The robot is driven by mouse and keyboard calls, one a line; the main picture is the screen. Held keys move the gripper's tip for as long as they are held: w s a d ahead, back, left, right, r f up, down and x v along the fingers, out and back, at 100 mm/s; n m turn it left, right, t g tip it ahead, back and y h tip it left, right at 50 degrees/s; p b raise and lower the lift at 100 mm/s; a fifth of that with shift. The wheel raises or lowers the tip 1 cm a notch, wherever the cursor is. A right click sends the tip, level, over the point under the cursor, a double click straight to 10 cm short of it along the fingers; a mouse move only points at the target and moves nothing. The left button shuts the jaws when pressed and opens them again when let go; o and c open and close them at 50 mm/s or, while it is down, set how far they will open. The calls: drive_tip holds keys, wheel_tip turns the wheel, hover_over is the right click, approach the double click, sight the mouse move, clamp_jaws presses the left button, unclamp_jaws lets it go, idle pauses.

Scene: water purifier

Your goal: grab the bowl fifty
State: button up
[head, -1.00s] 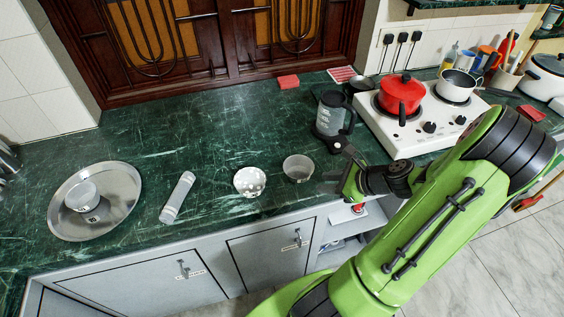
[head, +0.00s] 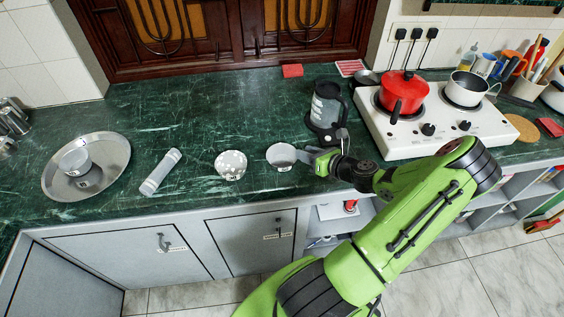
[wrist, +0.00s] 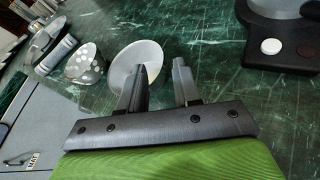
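A plain grey bowl (head: 281,154) stands upright on the green counter; in the wrist view (wrist: 140,62) my left finger overlaps its rim. My gripper (head: 312,154) is just right of this bowl. In the wrist view my gripper (wrist: 160,68) is open, its fingers apart with nothing held; contact with the rim cannot be told. Another grey bowl (head: 75,161) sits on a round metal tray (head: 118,152) at the far left. Small labels on the bowls are too blurred to read, so which is fifty is unclear.
A grey cylinder (head: 160,172) lies left of the spotted bowl. A dark kettle-like jug (head: 326,108) stands behind my gripper. A white stove (head: 450,128) with a red pot (head: 403,90) is at the right.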

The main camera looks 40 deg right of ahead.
sight(283, 159)
drive_tip(key=b+x, duration=0.1)
drive_tip(key=x, duration=0.4)
drive_tip(key=shift+w+d+f, duration=0.1)
drive_tip(key=shift+w+f, duration=0.15)
drive_tip(key=shift+s+r, duration=0.1)
drive_tip(key=shift+c, duration=0.5)
clamp_jaws()
